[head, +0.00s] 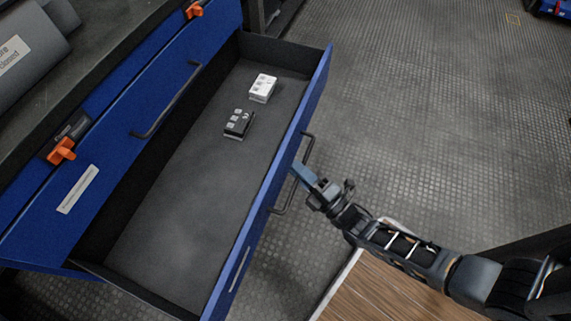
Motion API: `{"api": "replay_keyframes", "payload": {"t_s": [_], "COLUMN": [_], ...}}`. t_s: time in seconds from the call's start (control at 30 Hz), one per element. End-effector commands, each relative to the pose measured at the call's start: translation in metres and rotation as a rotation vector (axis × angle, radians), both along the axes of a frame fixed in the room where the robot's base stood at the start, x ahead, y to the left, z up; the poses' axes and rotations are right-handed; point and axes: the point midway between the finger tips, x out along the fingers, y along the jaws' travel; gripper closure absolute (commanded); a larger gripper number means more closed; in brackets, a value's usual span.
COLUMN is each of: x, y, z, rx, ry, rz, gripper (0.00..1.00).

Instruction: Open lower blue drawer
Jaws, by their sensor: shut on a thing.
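The lower blue drawer (262,228) is pulled well out from the blue cabinet, and its dark inside shows. A dark bar handle (307,150) is on its front face. My gripper (296,170) is at this handle, with its blue fingers shut on the bar; the exact contact is partly hidden. My arm reaches in from the lower right. Inside the drawer lie a white box-like item (263,88) and a black one (239,123), apart from each other.
The upper blue drawer (110,145) above is shut, with its own dark handle (167,102). Orange latches (61,150) sit along the cabinet. The patterned grey floor (420,110) to the right is clear. A wooden surface (375,295) is at the bottom.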

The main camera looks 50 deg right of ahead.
Motion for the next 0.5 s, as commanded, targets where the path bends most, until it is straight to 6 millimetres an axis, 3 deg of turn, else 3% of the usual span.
{"api": "replay_keyframes", "payload": {"t_s": [0.5], "x": [-0.0083], "y": [-0.0022], "z": [-0.0011], "rx": [-0.001], "ry": [0.003], "rz": [0.001], "gripper": [1.0]}}
